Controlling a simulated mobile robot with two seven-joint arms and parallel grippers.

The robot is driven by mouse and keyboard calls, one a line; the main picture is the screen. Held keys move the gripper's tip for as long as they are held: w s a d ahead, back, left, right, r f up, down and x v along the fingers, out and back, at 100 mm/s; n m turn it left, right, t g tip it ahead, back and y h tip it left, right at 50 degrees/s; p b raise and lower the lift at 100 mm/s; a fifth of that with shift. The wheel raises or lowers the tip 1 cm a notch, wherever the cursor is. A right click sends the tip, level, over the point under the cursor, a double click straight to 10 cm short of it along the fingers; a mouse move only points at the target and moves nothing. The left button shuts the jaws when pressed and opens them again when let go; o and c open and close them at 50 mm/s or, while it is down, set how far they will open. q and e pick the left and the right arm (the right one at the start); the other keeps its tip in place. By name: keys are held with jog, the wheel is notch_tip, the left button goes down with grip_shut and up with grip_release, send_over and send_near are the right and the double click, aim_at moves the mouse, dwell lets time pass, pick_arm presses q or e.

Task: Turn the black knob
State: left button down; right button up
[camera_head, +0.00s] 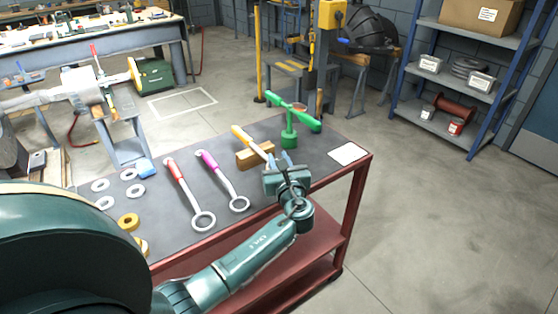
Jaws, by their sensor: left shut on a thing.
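I cannot pick out a black knob in the head view. My left gripper (280,161) is over the near right part of the red cart's dark top (325,140). It is shut on the near end of an orange-handled tool (248,139), whose handle points up and left, away from me. The grip itself is partly hidden by the gripper body. A wooden block (251,156) sits under the tool. My right gripper is not in view.
A green stand with a crossbar (289,133) is behind the gripper. A white card (348,153) lies right. A black domed casing (365,28) stands behind. Floor at right is clear.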

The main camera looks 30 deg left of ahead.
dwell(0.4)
pick_arm(q)
jog(key=c, duration=1.3)
grip_release()
jog(key=shift+a, duration=0.1)
jog(key=shift+o, duration=0.2)
jog(key=shift+s, duration=0.1)
jog(key=v, duration=1.3)
jog(key=shift+r, duration=0.1)
